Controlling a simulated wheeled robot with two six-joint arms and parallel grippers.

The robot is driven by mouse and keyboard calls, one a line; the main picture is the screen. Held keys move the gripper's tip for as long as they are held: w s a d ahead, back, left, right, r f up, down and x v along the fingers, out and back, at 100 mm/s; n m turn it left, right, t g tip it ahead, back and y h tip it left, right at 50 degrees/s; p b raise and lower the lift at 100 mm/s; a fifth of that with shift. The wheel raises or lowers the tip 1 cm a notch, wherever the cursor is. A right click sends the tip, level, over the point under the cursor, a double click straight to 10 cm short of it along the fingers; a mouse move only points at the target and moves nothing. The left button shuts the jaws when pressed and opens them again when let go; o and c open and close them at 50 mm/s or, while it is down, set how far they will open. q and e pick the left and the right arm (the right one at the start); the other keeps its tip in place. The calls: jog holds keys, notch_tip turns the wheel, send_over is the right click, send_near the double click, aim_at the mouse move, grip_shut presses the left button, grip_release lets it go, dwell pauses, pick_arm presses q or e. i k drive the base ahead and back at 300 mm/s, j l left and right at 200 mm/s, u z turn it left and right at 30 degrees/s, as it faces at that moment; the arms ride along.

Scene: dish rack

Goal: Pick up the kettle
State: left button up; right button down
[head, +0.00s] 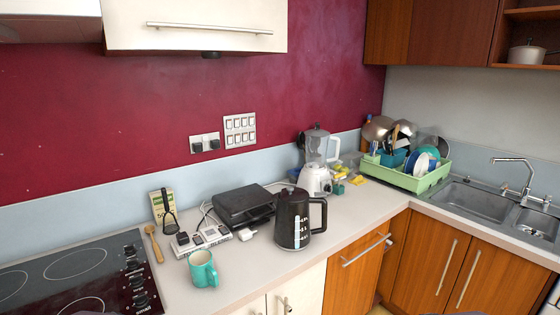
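The black kettle (292,218) stands upright on the light countertop, near its front edge and right of the picture's middle. It has white level marks on its side, and its handle (319,214) points right. Neither of my grippers can be made out in the head view, and nothing is touching the kettle.
A black appliance (244,205) sits close behind and left of the kettle. A white blender (316,175) stands behind it. A teal mug (203,268) and a power strip (200,239) lie left. The hob (75,275) is far left; the green dish rack (414,180) and sink (480,205) are right. The counter right of the kettle is clear.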

aim_at(292, 229)
jog(key=i+l+u, duration=0.15)
jog(key=l, duration=0.35)
jog(key=i+l+u, duration=0.2)
jog(key=l, duration=0.35)
jog(key=l+u, duration=0.15)
jog(key=l, duration=0.35)
jog(key=i+l+u, duration=0.2)
jog(key=l, duration=0.4)
jog(key=k+j, duration=0.05)
jog(key=k, duration=0.05)
